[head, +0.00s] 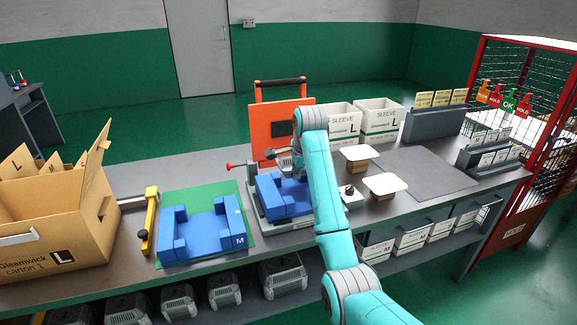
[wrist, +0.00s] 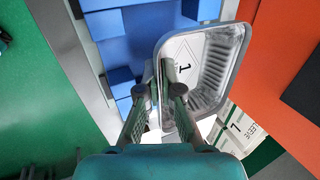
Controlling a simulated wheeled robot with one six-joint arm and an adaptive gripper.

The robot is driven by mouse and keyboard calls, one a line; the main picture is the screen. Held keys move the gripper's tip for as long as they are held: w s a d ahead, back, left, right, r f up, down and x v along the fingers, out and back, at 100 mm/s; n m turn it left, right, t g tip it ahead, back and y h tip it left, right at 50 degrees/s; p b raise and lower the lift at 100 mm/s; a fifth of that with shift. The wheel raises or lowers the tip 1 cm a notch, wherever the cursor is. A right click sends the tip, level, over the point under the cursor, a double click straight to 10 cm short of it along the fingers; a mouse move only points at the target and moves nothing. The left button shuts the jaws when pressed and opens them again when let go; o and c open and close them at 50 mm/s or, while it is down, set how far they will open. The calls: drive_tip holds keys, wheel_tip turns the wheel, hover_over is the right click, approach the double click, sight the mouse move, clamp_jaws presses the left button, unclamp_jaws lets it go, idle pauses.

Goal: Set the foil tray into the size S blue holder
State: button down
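The foil tray (wrist: 226,78) is a silvery, rounded-rectangle tray with ribbed walls and a pale printed label inside; it is tilted in the wrist view. My gripper (wrist: 159,74) is shut on its near left edge. In the head view my gripper (head: 294,160) is partly hidden by my arm, over the back of a blue holder (head: 280,201) on a grey base. That holder also shows beneath the tray in the wrist view (wrist: 135,45); I cannot read a size on it. Another blue holder (head: 205,236), marked M, lies on a green mat to the left.
An orange panel (head: 264,118) stands close behind the middle holder. White sleeve boxes (head: 378,118) and two white-topped stands (head: 385,184) are to the right. A yellow post (head: 150,220) and an open carton (head: 50,225) are at left. A dark mat (head: 430,170) is clear.

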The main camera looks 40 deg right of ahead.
sight(295, 199)
drive_tip(key=shift+f, duration=4.55)
drive_tip(key=c, duration=1.2)
unclamp_jaws()
drive_tip(key=shift+c, duration=0.2)
drive_tip(key=v, duration=0.7)
drive_tip(key=shift+r, duration=0.2)
drive_tip(key=shift+s, duration=0.1)
